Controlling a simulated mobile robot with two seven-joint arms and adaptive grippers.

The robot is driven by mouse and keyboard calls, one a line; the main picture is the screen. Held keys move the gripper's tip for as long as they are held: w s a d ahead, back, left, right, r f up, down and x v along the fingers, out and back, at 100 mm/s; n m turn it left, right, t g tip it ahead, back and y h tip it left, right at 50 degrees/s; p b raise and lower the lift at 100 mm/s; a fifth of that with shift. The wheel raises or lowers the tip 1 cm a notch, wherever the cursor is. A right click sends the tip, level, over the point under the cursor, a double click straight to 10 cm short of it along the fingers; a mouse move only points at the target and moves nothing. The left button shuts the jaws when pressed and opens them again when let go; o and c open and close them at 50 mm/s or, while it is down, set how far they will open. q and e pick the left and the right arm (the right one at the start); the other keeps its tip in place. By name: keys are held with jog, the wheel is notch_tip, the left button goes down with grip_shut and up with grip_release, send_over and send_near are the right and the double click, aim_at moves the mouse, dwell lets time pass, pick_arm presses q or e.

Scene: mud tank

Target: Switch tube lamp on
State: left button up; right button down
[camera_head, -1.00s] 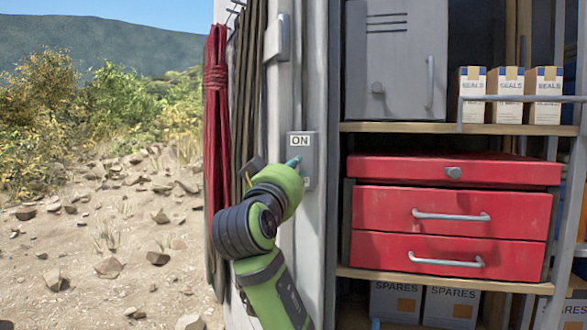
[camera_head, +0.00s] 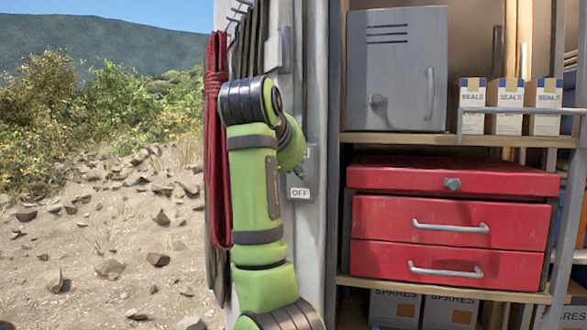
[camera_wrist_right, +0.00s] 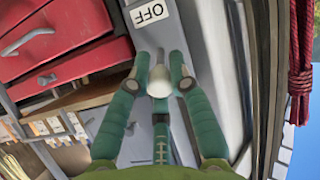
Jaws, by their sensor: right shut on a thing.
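The grey tube lamp switch plate (camera_head: 308,182) is on the pale door post, with its OFF label (camera_head: 299,193) showing; my arm hides most of its upper part. In the right wrist view the OFF label (camera_wrist_right: 150,12) is at the top, beyond the fingers. My right gripper (camera_wrist_right: 158,84) is shut around the switch lever's pale rounded knob (camera_wrist_right: 158,80). In the head view only a bit of the right gripper (camera_head: 297,173) shows past my green arm, against the plate. Which way the lever is set is unclear. My left gripper is not in view.
Red drawers (camera_head: 450,222) with bar handles stand on the shelf to the right, below a grey metal cabinet (camera_head: 397,70) and SEALS boxes (camera_head: 507,105). A red rope (camera_head: 217,130) and dark hoses hang left of the post. Open rocky ground lies further left.

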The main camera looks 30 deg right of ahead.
jog(key=shift+r, duration=0.2)
dwell(0.3)
jog(key=c, duration=1.2)
grip_release()
jog(key=shift+o, duration=0.4)
jog(key=shift+d, duration=0.1)
jog(key=shift+f, duration=0.1)
jog(key=v, duration=1.2)
jog(key=shift+w, duration=0.1)
